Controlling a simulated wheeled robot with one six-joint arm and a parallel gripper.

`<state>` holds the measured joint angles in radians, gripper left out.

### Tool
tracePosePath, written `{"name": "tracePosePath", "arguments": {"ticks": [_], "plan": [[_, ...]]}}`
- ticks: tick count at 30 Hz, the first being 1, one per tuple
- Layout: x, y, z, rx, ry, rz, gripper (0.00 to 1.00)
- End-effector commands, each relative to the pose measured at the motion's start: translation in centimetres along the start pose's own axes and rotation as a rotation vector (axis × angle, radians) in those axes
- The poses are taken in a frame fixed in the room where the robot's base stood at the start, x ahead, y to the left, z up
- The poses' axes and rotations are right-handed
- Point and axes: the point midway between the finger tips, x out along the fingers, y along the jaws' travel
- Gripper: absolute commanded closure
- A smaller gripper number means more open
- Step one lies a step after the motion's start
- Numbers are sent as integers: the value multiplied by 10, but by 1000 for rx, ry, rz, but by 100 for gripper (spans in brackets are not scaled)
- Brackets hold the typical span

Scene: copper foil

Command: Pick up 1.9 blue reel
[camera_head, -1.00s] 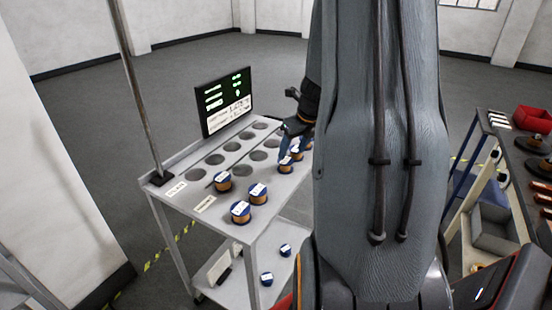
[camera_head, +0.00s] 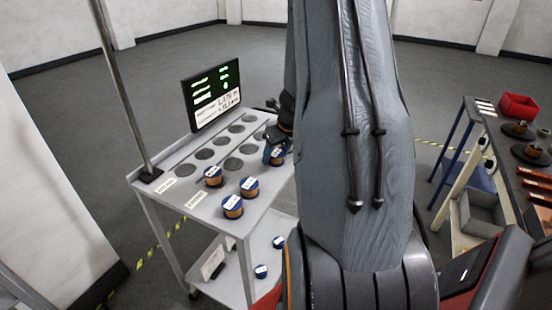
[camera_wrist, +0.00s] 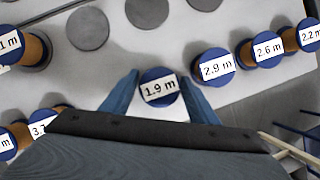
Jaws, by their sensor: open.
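The 1.9 m blue reel (camera_wrist: 158,88) stands on the grey table top in the middle of the wrist view, its white label facing up. My gripper (camera_wrist: 160,80) is open, with one blue finger on each side of this reel. The fingers look close to its sides; I cannot tell whether they touch it. In the head view my gripper (camera_head: 276,148) is over the right part of the table, partly hidden by my arm. I cannot tell the 1.9 m reel apart there.
A 2.9 m reel (camera_wrist: 214,66) stands close right of my gripper, with 2.6 m (camera_wrist: 262,50) and 2.2 m (camera_wrist: 307,36) reels beyond. More reels stand at left, one (camera_wrist: 38,125) near my gripper. The table (camera_head: 262,215) carries dark round spots and a screen (camera_head: 211,92).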

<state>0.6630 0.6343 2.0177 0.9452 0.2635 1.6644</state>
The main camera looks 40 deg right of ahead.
Motion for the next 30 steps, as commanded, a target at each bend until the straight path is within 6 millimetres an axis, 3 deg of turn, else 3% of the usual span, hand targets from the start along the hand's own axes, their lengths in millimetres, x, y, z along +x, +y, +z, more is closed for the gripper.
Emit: {"name": "tracePosePath", "arguments": {"ticks": [2,6,8,17,30], "plan": [[0,0,0,0,0,0,48],[0,0,0,0,0,0,71],[0,0,0,0,0,0,78],[-6,0,2,0,-1,0,78],[-76,0,32,-2,-3,-1,78]]}}
